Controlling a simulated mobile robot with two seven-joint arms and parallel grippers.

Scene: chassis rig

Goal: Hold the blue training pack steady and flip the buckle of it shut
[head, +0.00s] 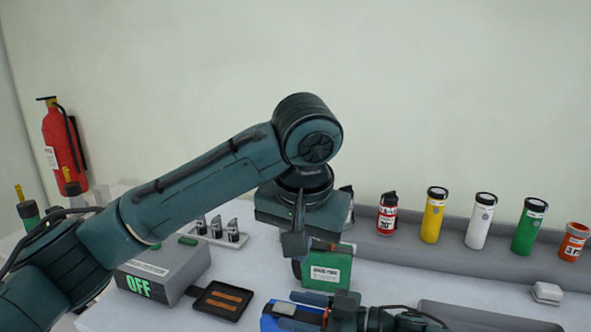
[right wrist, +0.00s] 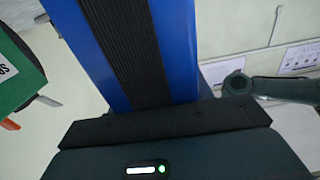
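The blue training pack (head: 268,322) is at the bottom centre of the head view, with a grey panel on its top and a bit of orange at its right. In the right wrist view the pack (right wrist: 180,50) shows close up as blue sides with a black ribbed strip. My right gripper (head: 308,312) has its fingers along the pack and appears shut on it. My left gripper (head: 296,245) points down behind the pack, beside the green box; its finger gap is not clear. I cannot make out the buckle's position.
A green box (head: 328,272) stands just behind the pack. A grey box marked OFF (head: 150,288) and a black tray (head: 205,308) are at the left. Several coloured canisters, one of them yellow (head: 434,218), line the grey ledge at the back right.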

